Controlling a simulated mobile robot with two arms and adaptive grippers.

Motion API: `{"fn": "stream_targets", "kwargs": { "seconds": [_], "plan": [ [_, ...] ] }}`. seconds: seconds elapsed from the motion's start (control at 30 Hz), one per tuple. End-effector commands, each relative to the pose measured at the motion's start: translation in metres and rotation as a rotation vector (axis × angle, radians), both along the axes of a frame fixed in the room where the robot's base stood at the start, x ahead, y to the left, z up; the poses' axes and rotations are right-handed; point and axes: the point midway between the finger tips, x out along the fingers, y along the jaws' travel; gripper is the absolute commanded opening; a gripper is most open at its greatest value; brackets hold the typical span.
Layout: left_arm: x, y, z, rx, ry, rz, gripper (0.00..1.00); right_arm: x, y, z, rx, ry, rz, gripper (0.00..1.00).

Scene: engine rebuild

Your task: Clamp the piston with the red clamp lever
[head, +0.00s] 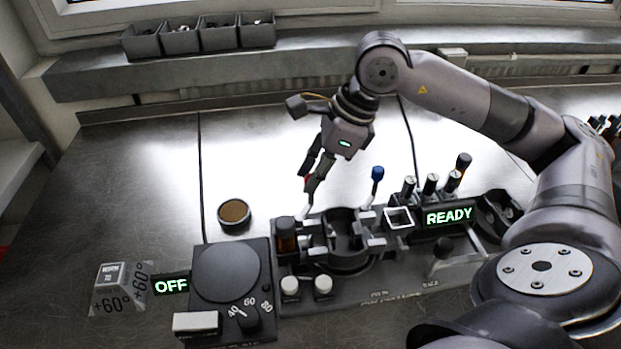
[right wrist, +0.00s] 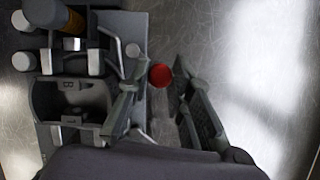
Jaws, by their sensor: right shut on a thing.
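My right gripper (head: 312,184) reaches down from the right arm to the back left of the dark fixture (head: 372,286). It is shut on the red clamp lever (head: 306,181), whose knob is mostly hidden by the fingers. In the right wrist view, the round red knob (right wrist: 160,75) shows between the fingertips. A blue-tipped lever (head: 377,173) stands upright to the right, apart from the gripper. The round clamp seat (head: 347,262) is in the middle of the fixture. I cannot make out the piston clearly there. My left gripper is not in view.
A hot plate (head: 227,272) with an OFF display stands left of the fixture, a brown-topped round tin (head: 234,213) behind it. A READY display (head: 449,216) and several upright tools stand on the right. Grey bins (head: 181,38) line the back ledge. The left tabletop is mostly clear.

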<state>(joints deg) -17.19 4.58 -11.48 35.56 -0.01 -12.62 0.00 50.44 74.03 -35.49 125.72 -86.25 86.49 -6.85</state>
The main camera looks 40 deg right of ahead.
Motion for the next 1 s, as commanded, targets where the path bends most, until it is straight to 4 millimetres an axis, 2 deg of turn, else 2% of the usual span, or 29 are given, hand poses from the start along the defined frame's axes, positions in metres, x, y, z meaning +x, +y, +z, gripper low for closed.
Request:
{"fn": "stream_targets", "kwargs": {
  "seconds": [0.67,0.7,0.93,1.0],
  "plan": [
    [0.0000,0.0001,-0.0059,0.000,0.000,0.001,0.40,-0.0021,-0.0012,0.0008,-0.001,-0.001,-0.059,0.00],
    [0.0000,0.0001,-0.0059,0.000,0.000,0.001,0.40,-0.0021,-0.0012,0.0008,0.000,0.000,-0.059,0.23],
    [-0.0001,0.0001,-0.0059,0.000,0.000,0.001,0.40,-0.0022,-0.0010,0.0005,-0.001,-0.001,-0.058,0.38],
    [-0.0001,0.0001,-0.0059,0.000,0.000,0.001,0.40,-0.0023,-0.0011,0.0004,0.000,0.000,-0.057,0.40]
  ]
}}
